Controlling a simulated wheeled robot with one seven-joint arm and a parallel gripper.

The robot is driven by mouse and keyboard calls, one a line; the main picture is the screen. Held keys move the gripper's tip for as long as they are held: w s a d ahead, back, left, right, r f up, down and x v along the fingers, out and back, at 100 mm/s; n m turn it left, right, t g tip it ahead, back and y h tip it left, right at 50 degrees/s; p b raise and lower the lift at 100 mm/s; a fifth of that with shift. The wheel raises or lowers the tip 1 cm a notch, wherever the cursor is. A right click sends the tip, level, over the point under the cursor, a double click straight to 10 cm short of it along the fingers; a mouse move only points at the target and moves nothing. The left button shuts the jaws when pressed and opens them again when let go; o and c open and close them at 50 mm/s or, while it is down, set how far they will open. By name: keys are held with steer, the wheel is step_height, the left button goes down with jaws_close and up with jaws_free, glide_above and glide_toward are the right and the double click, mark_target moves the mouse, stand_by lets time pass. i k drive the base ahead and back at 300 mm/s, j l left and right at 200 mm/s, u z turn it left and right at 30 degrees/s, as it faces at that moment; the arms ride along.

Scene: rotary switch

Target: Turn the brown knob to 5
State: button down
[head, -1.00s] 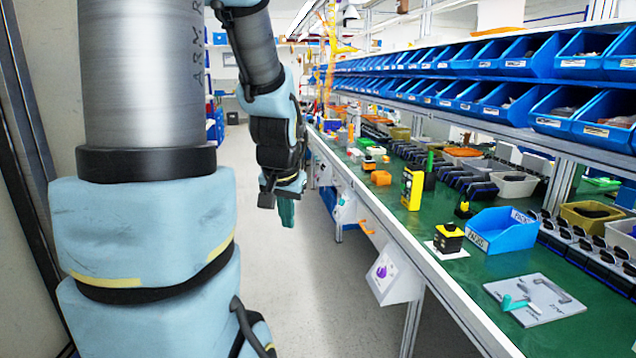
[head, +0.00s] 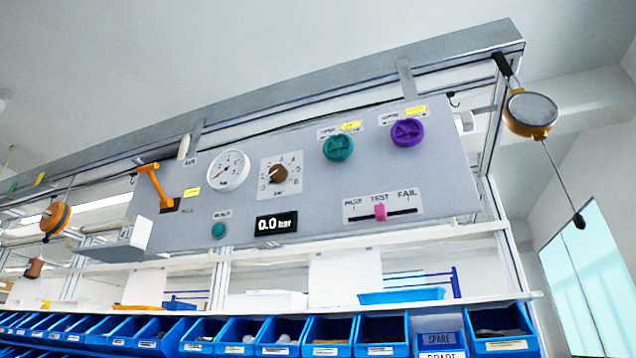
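The brown knob (head: 278,174) is on a square dial plate (head: 295,186) with numbers around it, on a grey panel hung above the bench shelves. Its pointer appears to face the lower left, near the low end of the scale. Left of it is a round white gauge (head: 229,171) with a red needle. Below it a black display (head: 276,223) reads 0.0 bar. My gripper is not in the head view now.
The panel also carries a green knob (head: 338,148), a purple knob (head: 407,132), a pink slider (head: 380,212), a small teal button (head: 218,229) and an orange lever (head: 154,186). A pulley with a hanging rod (head: 531,113) is at the right. Blue bins (head: 329,334) line the shelf below.

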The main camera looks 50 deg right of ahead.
mark_target(277, 174)
steer(key=z, duration=2.1)
